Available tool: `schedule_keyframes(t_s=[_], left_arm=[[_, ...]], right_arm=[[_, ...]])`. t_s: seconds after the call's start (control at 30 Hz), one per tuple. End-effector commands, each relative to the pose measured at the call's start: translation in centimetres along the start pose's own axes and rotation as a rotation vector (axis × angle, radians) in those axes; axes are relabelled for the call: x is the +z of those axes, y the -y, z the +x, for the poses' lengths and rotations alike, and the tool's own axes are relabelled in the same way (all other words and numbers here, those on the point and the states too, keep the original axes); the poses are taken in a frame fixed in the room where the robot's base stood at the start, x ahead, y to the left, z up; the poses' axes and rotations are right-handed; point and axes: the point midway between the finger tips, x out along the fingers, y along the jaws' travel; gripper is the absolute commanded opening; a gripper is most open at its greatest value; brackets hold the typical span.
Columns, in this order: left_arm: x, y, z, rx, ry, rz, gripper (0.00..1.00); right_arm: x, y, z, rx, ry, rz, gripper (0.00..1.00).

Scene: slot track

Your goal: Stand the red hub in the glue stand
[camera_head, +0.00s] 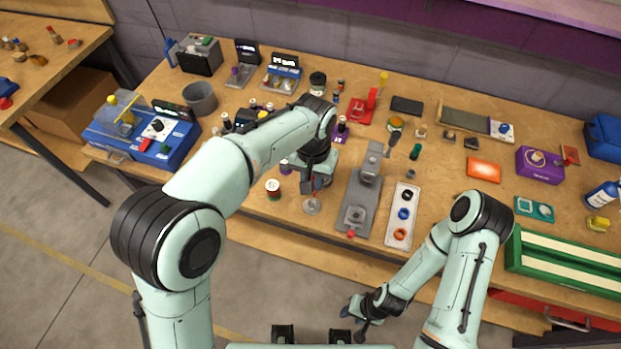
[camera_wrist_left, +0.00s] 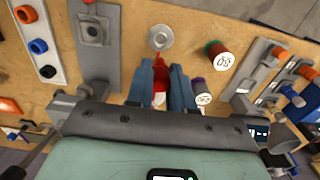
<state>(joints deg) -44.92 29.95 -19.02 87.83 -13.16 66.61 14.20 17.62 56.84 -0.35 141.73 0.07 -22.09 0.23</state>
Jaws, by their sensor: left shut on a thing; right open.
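My left gripper (camera_head: 312,187) is low over the front of the bench, partly hidden by its own arm. A round grey disc (camera_head: 312,206) lies just in front of the fingertips and also shows in the left wrist view (camera_wrist_left: 160,37). It may be the glue stand; I cannot tell whether the red piece touches it. My right gripper (camera_head: 357,314) is open and empty, in front of the bench edge.
A grey fixture (camera_head: 367,195) and a pale tray (camera_head: 401,229) with black, blue and orange rings stand right of the disc. A white-topped spool (camera_head: 273,187) stands to its left. A green-framed track (camera_head: 565,262) lies at the right front.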

Motion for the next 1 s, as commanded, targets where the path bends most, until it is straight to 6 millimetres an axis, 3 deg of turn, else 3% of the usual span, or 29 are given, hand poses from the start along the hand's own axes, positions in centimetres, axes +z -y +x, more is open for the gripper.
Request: schedule_keyframes(t_s=[0.27,1.0], left_arm=[[0.0,0.0,1.3,0.0,0.002,-0.001,0.0],[0.0,0.1,7.1,0.0,0.001,-0.002,0.0]], right_arm=[[0.3,-0.5,0.9,0.002,0.005,0.002,0.43],[1.6,-2.3,5.0,0.009,0.027,0.009,0.43]])
